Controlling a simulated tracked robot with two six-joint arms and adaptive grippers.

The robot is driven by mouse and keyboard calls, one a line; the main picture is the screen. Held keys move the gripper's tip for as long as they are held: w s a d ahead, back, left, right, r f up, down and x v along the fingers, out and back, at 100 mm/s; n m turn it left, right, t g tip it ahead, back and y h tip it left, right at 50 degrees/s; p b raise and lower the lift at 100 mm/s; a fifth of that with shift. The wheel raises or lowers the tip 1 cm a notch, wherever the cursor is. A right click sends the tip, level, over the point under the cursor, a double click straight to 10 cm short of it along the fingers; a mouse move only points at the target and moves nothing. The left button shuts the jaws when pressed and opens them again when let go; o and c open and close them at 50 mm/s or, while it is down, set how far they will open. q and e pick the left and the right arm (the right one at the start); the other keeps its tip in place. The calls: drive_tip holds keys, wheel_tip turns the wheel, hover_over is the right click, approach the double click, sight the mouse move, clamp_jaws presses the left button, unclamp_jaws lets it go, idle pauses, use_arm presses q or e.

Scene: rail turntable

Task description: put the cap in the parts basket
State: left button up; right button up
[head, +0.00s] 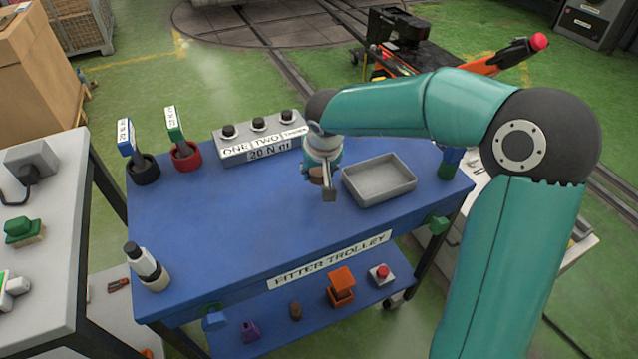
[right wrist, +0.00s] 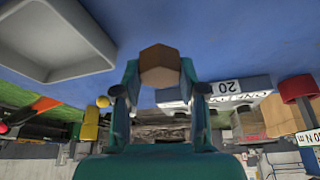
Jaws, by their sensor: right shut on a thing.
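My right gripper (head: 326,188) is above the blue trolley top, just left of the grey tray. It is shut on a brown six-sided piece, which I take to be the cap (right wrist: 160,62). In the head view the cap (head: 316,175) is mostly hidden by the fingers. The grey open tray (head: 379,196), the only basket-like container on the trolley, looks empty; I take it as the parts basket. It also shows at the upper left of the right wrist view (right wrist: 75,69). My left gripper is not in view.
Behind the gripper stands a grey box with several knobs (head: 262,141). Two handled tools (head: 182,147) stand in round holders at the back left. A black and white bottle-like item (head: 146,267) is at the front left. The trolley's front middle (head: 240,240) is clear.

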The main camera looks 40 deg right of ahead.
sight(319, 181)
drive_tip(key=shift+f, duration=2.1)
drive_tip(key=shift+b, duration=0.3)
drive_tip(key=o, duration=1)
